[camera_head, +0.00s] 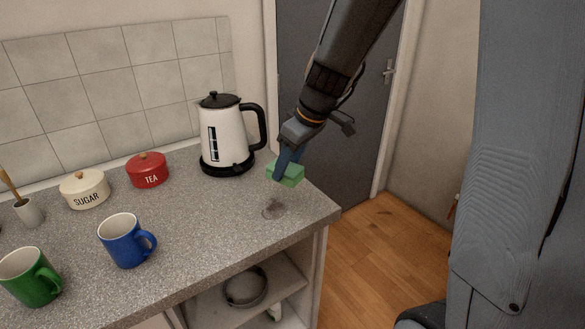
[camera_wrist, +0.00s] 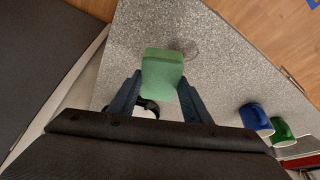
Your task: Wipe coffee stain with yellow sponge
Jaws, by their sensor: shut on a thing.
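My gripper (camera_head: 283,172) is shut on a green sponge (camera_head: 291,175) over the right end of the grey speckled counter (camera_head: 210,230). No yellow sponge shows. In the wrist view, the green sponge (camera_wrist: 162,75) sits between the two fingers of my gripper (camera_wrist: 160,88). I cannot tell whether its underside touches the counter. A dark, ring-like coffee stain (camera_head: 273,209) lies on the counter, nearer the front than the sponge. In the wrist view, the stain (camera_wrist: 186,47) shows just beyond the sponge, partly hidden by it.
A white kettle (camera_head: 222,138) stands close left of the sponge. A red tea pot (camera_head: 147,171), a sugar pot (camera_head: 84,190), a blue mug (camera_head: 124,242) and a green mug (camera_head: 30,278) stand further left. The counter ends right of the stain; wooden floor (camera_head: 385,245) lies beyond.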

